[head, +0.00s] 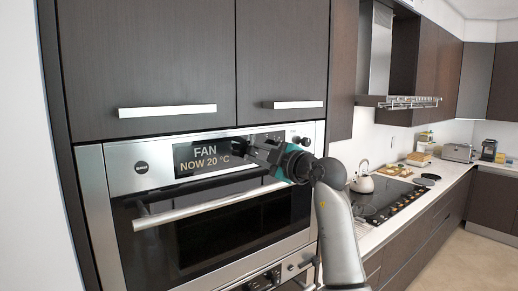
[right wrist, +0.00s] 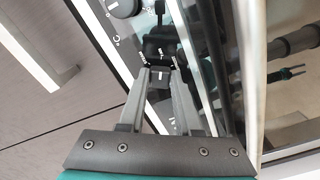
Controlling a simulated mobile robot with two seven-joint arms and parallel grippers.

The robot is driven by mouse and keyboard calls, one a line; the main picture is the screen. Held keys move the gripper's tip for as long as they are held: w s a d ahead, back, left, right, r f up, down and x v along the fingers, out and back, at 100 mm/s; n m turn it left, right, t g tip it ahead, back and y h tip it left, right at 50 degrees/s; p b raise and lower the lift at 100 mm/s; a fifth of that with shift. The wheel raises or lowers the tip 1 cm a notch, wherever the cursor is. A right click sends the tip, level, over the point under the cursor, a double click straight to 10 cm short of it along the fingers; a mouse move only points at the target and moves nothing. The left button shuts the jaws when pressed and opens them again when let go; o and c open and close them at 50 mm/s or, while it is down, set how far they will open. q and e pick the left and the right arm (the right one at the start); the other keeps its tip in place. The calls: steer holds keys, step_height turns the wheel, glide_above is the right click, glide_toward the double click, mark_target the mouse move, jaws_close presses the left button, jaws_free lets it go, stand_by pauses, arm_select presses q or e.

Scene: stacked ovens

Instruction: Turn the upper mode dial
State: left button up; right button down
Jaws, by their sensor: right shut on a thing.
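The upper oven (head: 120,180) has a steel front panel and a display (head: 203,158) reading "FAN" and "NOW 20 °C". My right gripper (head: 255,150) is at this panel, just right of the display text, its arm coming from the lower right. In the right wrist view the two fingers (right wrist: 160,76) are closed around the upper mode dial (right wrist: 160,52), a dark knob with a white mark. The gripper hides most of this dial in the head view. A second knob (right wrist: 124,6) with a °C mark sits beside it. My left gripper is not in view.
The upper oven's long door handle (head: 205,205) runs just below the gripper. A lower oven panel (head: 265,279) is underneath. Cabinets with bar handles (head: 168,110) are above. A counter with a cooktop (head: 385,197) and white kettle (head: 362,182) stands at the right.

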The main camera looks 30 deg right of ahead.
stand_by(0.4)
steer(key=c, duration=0.6)
jaws_free()
steer(key=s+d+b, duration=0.1)
steer(key=s+b, duration=0.2)
steer(key=s, duration=1.2)
steer(key=shift+b, duration=0.4)
